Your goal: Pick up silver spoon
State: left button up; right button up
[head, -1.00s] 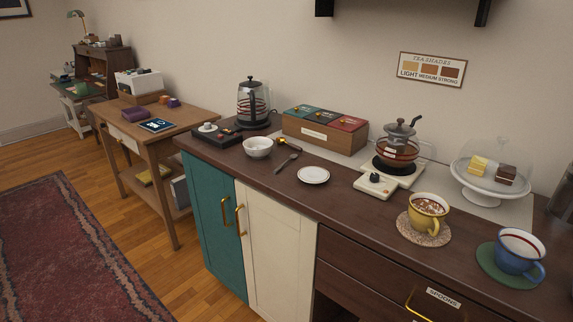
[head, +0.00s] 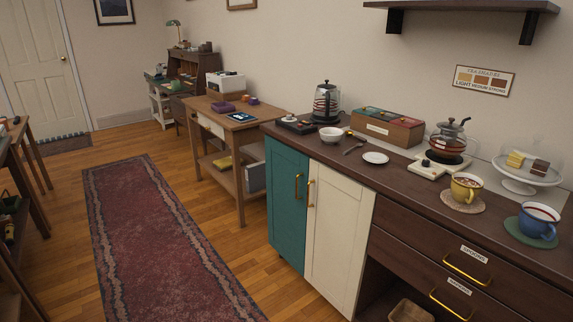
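The silver spoon (head: 354,149) lies on the dark wooden counter (head: 400,181), between a white bowl (head: 330,136) on its left and a small white plate (head: 376,158) on its right. It looks small from here and nothing covers it. Neither of my grippers shows in the head view, so their state is hidden.
The counter also bears a kettle (head: 326,101), a tea box (head: 386,129), a glass teapot (head: 447,140), a yellow mug (head: 466,187) and a blue mug (head: 538,221). A drawer labelled SPOONS (head: 468,262) is shut. The rug (head: 160,240) and floor before the cabinets are clear.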

aim_at(359, 144)
jog(key=u, duration=1.05)
jog(key=i, duration=0.3)
jog(key=z, duration=1.1)
jog(key=i, duration=1.15)
jog(key=z, duration=0.95)
